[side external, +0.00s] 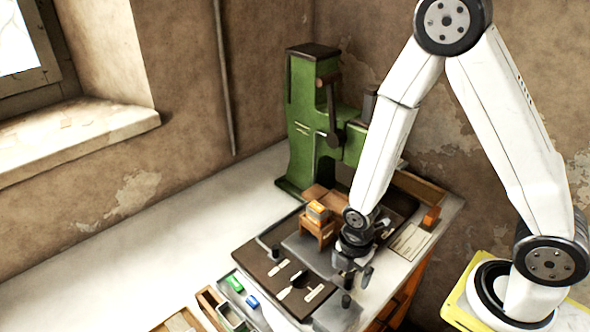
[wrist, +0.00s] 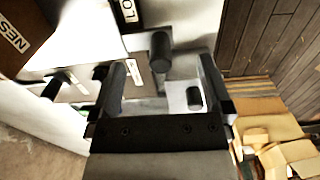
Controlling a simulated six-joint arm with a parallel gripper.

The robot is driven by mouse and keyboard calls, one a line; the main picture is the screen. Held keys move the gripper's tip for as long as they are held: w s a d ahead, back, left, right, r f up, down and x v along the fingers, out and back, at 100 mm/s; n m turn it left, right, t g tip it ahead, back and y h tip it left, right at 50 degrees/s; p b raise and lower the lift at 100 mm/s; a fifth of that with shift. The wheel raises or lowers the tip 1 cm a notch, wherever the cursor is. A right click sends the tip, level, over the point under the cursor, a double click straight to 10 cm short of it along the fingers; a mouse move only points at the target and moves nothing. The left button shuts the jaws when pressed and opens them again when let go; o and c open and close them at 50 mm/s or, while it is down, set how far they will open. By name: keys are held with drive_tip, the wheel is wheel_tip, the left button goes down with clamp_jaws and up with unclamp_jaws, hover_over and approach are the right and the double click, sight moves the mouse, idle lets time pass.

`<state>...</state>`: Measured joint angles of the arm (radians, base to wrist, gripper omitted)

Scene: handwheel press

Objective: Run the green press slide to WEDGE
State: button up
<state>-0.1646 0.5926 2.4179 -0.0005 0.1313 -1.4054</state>
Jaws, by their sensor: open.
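The green press (side external: 305,125) stands at the back of the bench, with a dark lever-like part on its front. My gripper (side external: 352,275) is low over the near right part of the bench, beside a dark board (side external: 262,268) with white labels. In the wrist view my gripper (wrist: 162,75) is open, one finger on each side of a dark round-topped post (wrist: 160,48). The post shows between the fingers; I cannot tell whether they touch it. Labels reading "NES" (wrist: 14,38) and "LO" (wrist: 128,10) are partly cut off. The word WEDGE is not legible.
A small orange-brown stand (side external: 318,228) with a box on it is left of my gripper. A paper card (side external: 410,241) lies to the right. Open trays with green and blue pieces (side external: 235,284) are at front left. The bench is clear at far left.

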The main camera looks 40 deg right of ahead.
sight(350, 274)
drive_tip(key=shift+f, duration=1.55)
clamp_jaws()
